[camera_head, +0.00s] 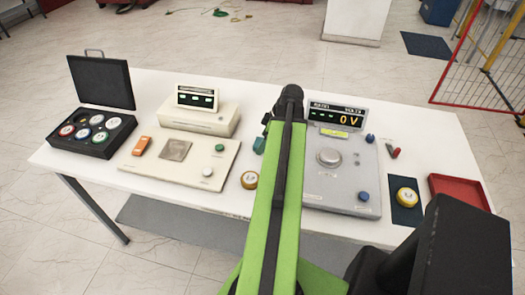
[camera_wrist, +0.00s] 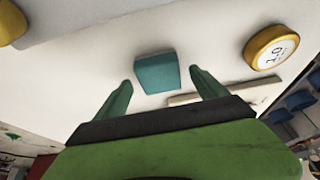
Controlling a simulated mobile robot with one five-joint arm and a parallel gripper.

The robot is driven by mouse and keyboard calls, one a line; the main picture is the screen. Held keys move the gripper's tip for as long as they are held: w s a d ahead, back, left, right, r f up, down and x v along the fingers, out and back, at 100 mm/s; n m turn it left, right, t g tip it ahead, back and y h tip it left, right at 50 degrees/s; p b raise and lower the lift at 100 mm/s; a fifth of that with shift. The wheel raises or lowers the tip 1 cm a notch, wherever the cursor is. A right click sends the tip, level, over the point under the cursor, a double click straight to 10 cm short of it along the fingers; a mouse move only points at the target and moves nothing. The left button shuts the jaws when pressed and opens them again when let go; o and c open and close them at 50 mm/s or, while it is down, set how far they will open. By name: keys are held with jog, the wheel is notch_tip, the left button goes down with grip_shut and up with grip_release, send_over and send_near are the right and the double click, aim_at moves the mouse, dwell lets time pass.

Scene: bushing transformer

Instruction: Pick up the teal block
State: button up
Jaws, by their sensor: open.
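The teal block (camera_wrist: 157,73) lies on the white table in the wrist view, just beyond and between my fingertips. It is small and box-shaped. My gripper (camera_wrist: 158,88) is open, with one green finger on each side of the view and nothing between them. In the head view a small part of the teal block (camera_head: 259,145) shows beside my green arm, between the two instrument panels. My gripper is hidden behind the arm in that view.
A yellow-rimmed round weight (camera_wrist: 271,48) lies right of the block in the wrist view. The beige panel (camera_head: 180,165) stands left and the grey voltage panel (camera_head: 340,190) right. A black case (camera_head: 92,133) of discs and a red tray (camera_head: 459,190) sit at the table's ends.

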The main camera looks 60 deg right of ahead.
jog(key=shift+w+f, duration=0.1)
jog(key=shift+f, duration=0.15)
jog(key=shift+c, duration=0.3)
jog(key=c, duration=1.5)
jog(key=shift+o, duration=0.2)
jog(key=shift+r+p, duration=0.65)
jog(key=shift+p, duration=0.15)
notch_tip(320, 180, up, 4)
jog(key=p, duration=0.4)
jog(key=s+r+p, duration=0.5)
jog(key=s, duration=0.6)
jog(key=shift+s+d+r+p, duration=0.15)
jog(key=shift+s+r+p, duration=0.2)
